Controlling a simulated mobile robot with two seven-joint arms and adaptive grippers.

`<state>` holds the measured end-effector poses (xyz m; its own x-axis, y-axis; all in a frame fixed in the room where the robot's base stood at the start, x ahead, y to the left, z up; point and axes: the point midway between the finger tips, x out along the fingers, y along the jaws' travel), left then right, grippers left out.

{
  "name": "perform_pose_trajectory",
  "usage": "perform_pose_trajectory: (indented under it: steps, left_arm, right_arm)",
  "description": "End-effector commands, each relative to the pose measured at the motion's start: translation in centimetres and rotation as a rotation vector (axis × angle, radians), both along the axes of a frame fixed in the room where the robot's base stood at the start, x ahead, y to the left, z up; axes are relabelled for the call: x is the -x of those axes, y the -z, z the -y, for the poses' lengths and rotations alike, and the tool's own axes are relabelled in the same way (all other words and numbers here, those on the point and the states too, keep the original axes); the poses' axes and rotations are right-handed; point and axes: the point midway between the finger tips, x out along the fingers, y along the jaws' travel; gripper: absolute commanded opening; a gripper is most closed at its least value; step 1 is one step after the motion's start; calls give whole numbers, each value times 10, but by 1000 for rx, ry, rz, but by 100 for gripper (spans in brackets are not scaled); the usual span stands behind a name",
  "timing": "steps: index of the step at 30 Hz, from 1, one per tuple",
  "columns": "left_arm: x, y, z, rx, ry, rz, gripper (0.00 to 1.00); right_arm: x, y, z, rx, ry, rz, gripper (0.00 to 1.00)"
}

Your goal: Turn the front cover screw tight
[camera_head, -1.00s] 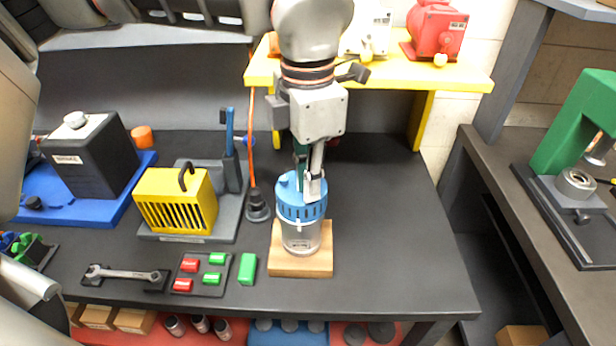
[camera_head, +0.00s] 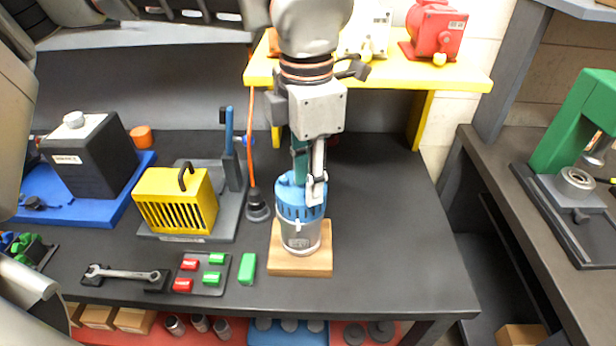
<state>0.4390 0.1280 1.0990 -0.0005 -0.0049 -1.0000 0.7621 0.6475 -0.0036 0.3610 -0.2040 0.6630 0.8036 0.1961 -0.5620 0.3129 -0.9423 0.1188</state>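A motor stands upright on a wooden block (camera_head: 284,262). It has a blue slotted cover (camera_head: 301,209) above a clear and silver lower body (camera_head: 300,238). My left gripper (camera_head: 315,188) points down onto the top of the blue cover. A light grey finger reaches the cover's upper right side. A teal part (camera_head: 299,160) stands upright beside this finger, and I cannot tell what it is. The other finger is not clear, so I cannot tell how far the gripper is open. I cannot make out the front cover screw. My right gripper is not in view.
A yellow slotted unit (camera_head: 176,203) and a black box (camera_head: 88,160) on a blue base stand at left. A wrench (camera_head: 124,274), a tray of red and green tags (camera_head: 203,274) and a loose green tag (camera_head: 247,268) lie in front. The table's right side is clear.

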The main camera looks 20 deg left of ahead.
Motion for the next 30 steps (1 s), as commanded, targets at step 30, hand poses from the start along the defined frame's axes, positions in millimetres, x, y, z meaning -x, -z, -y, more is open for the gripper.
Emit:
perform_pose_trajectory:
  steps: [30]
  left_arm:
    - [0,-118,0,2,0,1,28]
  right_arm:
    - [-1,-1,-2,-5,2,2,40]
